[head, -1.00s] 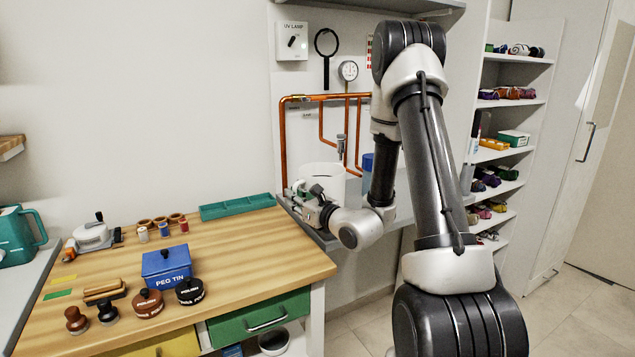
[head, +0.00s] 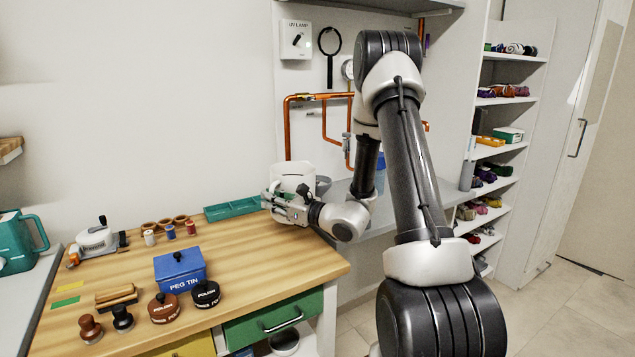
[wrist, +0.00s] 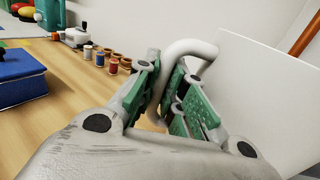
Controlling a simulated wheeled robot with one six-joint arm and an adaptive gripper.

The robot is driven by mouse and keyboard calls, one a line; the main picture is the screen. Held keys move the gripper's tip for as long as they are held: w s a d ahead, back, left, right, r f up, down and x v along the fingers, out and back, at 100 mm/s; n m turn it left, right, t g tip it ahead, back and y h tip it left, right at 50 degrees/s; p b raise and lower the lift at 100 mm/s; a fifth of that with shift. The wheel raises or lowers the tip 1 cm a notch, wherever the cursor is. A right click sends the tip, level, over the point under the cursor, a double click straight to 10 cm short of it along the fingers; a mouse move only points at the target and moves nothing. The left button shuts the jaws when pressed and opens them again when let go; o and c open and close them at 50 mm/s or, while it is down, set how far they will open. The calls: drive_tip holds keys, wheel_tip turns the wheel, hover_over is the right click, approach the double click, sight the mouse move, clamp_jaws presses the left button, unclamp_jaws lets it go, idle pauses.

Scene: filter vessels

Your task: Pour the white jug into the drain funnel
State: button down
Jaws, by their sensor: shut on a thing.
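The white jug (head: 293,170) is at the back right corner of the wooden bench and looks upright. In the wrist view its pale wall (wrist: 268,95) fills the right side, with its curved handle (wrist: 190,48) between my fingers. My gripper (head: 279,205) is shut on that handle, left of the jug body; its green finger pads show in the wrist view (wrist: 170,88). The jug's inside and underside are hidden. A grey round rim (head: 323,183) shows just right of the jug; I cannot tell whether it is the drain funnel.
Copper pipes (head: 287,130) rise behind the jug. A green tray (head: 232,208) lies left of my gripper, with a blue peg tin (head: 180,268) nearer the front. A blue object (head: 380,173) stands partly behind my arm. The bench's front right is clear.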

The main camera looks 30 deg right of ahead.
drive_tip(key=shift+s+a+f+n+g+y, duration=0.1)
drive_tip(key=shift+a+f+n+g+y, duration=0.15)
drive_tip(key=shift+n+g+y, duration=0.35)
drive_tip(key=shift+w+a+f+n+g+y, duration=0.1)
drive_tip(key=shift+a+f+n+g+y, duration=0.2)
drive_tip(key=shift+n+g+y, duration=0.25)
drive_tip(key=shift+s+a+f+n+g+y, duration=0.1)
drive_tip(key=shift+a+f+n+g+y, duration=0.15)
drive_tip(key=shift+n+g+y, duration=0.3)
drive_tip(key=shift+d+r, duration=0.1)
drive_tip(key=shift+d, duration=0.05)
